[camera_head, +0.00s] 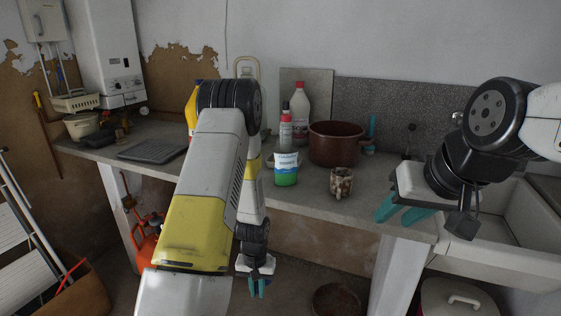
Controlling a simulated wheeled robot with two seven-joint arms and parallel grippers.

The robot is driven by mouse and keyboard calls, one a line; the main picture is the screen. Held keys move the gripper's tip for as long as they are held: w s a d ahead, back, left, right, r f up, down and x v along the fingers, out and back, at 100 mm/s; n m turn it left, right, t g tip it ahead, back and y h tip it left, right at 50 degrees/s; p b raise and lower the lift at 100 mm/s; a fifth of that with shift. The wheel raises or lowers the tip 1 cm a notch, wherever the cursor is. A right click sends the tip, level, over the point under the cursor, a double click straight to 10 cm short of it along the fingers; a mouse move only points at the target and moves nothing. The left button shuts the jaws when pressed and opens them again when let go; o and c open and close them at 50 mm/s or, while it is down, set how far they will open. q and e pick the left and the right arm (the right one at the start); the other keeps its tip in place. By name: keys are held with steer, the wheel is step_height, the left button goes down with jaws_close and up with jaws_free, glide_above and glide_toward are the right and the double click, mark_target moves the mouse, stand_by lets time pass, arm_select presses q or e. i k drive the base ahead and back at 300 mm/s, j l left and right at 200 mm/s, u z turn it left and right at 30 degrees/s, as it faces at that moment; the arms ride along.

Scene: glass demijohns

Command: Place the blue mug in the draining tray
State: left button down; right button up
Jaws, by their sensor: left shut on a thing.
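My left gripper (259,288) hangs low in front of the counter, below its front edge, pointing down. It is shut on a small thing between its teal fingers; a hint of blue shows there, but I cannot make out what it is. I cannot clearly see a blue mug anywhere. A dark grey ribbed tray (153,150), which looks like the draining tray, lies flat and empty on the counter at the left. My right gripper (401,214) is open and empty near the counter's right front corner, to the right of a brown and cream patterned mug (341,182).
On the counter (310,200) stand a green and white tub (286,169), a brown pot (336,143), and white bottles (300,103) behind. A sink (520,228) is at the right. A stepladder (25,225) leans at the left. My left arm covers the counter's middle.

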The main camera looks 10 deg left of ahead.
mark_target(153, 153)
steer(key=i+j, duration=0.1)
steer(key=j, duration=0.55)
steer(key=i+j, duration=0.1)
steer(key=j, duration=0.6)
steer(key=i+j+z, duration=0.1)
steer(key=j, duration=0.55)
steer(key=i+j, duration=0.1)
steer(key=j, duration=0.35)
steer(key=i+j, duration=0.1)
steer(key=j, duration=0.3)
steer(key=i+j, duration=0.15)
steer(key=j, duration=0.3)
steer(key=i+j, duration=0.1)
steer(key=j, duration=0.35)
